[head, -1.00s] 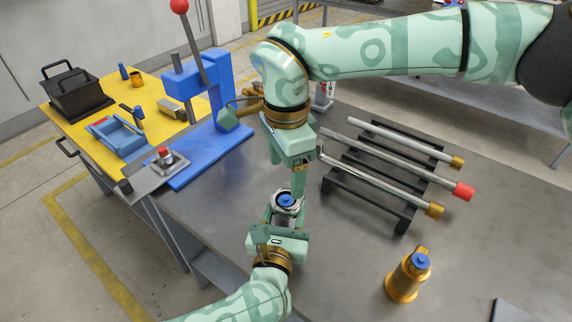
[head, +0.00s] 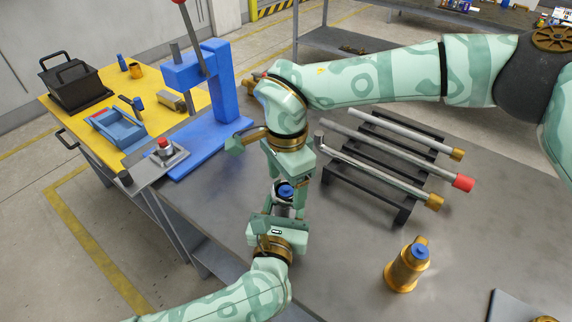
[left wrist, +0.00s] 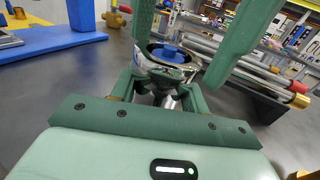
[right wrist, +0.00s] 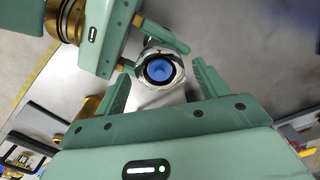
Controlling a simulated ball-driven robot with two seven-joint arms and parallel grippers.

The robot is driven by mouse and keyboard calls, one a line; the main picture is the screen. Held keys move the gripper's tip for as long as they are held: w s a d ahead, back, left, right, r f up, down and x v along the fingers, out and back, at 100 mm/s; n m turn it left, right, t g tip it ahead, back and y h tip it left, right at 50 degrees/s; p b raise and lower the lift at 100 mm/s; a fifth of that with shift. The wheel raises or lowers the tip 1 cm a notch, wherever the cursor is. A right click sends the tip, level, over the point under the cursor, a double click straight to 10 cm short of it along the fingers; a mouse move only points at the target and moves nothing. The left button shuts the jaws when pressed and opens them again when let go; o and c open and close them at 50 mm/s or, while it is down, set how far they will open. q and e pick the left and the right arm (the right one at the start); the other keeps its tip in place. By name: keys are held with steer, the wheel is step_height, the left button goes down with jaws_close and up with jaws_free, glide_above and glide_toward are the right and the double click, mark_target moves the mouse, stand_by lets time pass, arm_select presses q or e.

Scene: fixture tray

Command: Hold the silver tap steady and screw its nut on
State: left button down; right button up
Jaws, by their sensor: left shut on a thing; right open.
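The silver tap (head: 286,203) stands upright in the middle of the head view, with a blue round top. My left gripper (left wrist: 166,82) is shut on its body from the near side. A silver hexagonal ring, seemingly the nut (right wrist: 152,96), surrounds the blue top in the right wrist view. I cannot tell how far it is seated. My right gripper (right wrist: 163,70) points down from above, open, its fingers on opposite sides of the ring with visible gaps. In the head view my right gripper partly hides the tap's far side.
A black rack (head: 405,212) with several metal bars stands close to the right of the grippers. A brass tap (head: 405,270) with a blue top stands front right. A blue press (head: 222,90) and a yellow bench (head: 62,118) are at the left. Grey table is bare between rack and brass tap.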

steer(key=shift+f, duration=0.85)
steer(key=shift+c, duration=0.3)
steer(key=c, duration=0.9)
steer(key=m, duration=0.4)
steer(key=shift+m, duration=0.3)
steer(key=shift+c, duration=0.2)
steer(key=m, duration=1.6)
steer(key=shift+m, duration=0.3)
steer(key=o, duration=1.2)
steer(key=shift+c, duration=0.2)
